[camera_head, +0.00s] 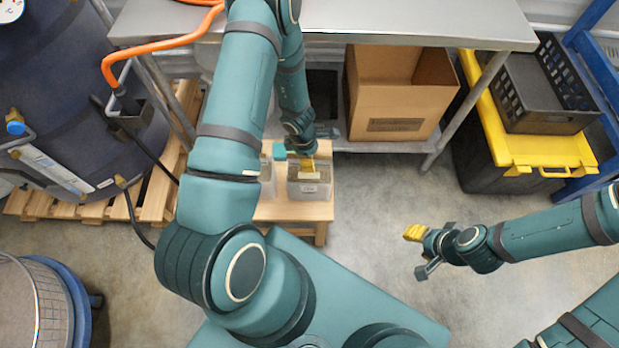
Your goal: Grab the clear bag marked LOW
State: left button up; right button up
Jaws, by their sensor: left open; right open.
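A clear bag (310,187) of brownish material stands on a small wooden stool (295,211). A pale label shows near its top, but I cannot read it. A second clear bag (267,180) stands left of it on the stool, mostly hidden by my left arm. I cannot tell which bag is marked LOW. My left gripper (309,163) is open, its yellow fingertip over the top of the right bag; whether it touches is unclear. My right gripper (420,252) is open and empty, over the floor to the right of the stool.
A steel table (440,22) stands behind the stool, with an open cardboard box (396,112) on its lower shelf. A dark drum (70,90) on a pallet (150,200) is at left. A yellow-lidded tote (490,150) with a black crate (545,90) is at right. Floor right of the stool is clear.

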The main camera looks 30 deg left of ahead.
pick_arm(q)
jog(key=shift+f, duration=0.25)
dwell(0.6)
grip_shut()
